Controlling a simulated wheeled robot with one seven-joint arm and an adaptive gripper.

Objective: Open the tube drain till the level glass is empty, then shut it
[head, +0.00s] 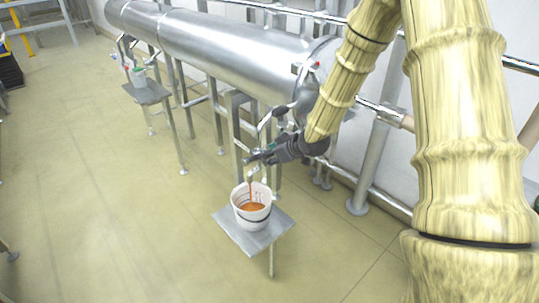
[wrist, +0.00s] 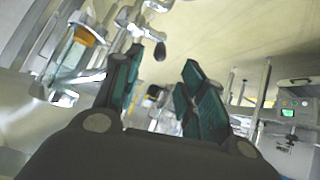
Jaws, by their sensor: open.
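A long steel tube (head: 235,50) runs along the wall in the head view. My gripper (head: 251,158) is by the drain fittings under its near end, above a white bucket (head: 242,215). Orange-brown liquid (head: 255,206) lies in the bucket, and a thin orange streak above it looks like a falling stream. In the wrist view my gripper (wrist: 163,65) is open, its green-padded fingers apart with nothing held. A metal lever with a dark knob (wrist: 160,51) shows just beyond the fingertips. A clear part with orange in it (wrist: 88,32), possibly the level glass, is at upper left; its level is unclear.
The bucket stands on a small metal stand (head: 272,232). A second stand (head: 150,95) with a white container (head: 139,80) is farther along the tube. Rails and posts line the wall. A box with a green screen (wrist: 287,112) shows in the wrist view.

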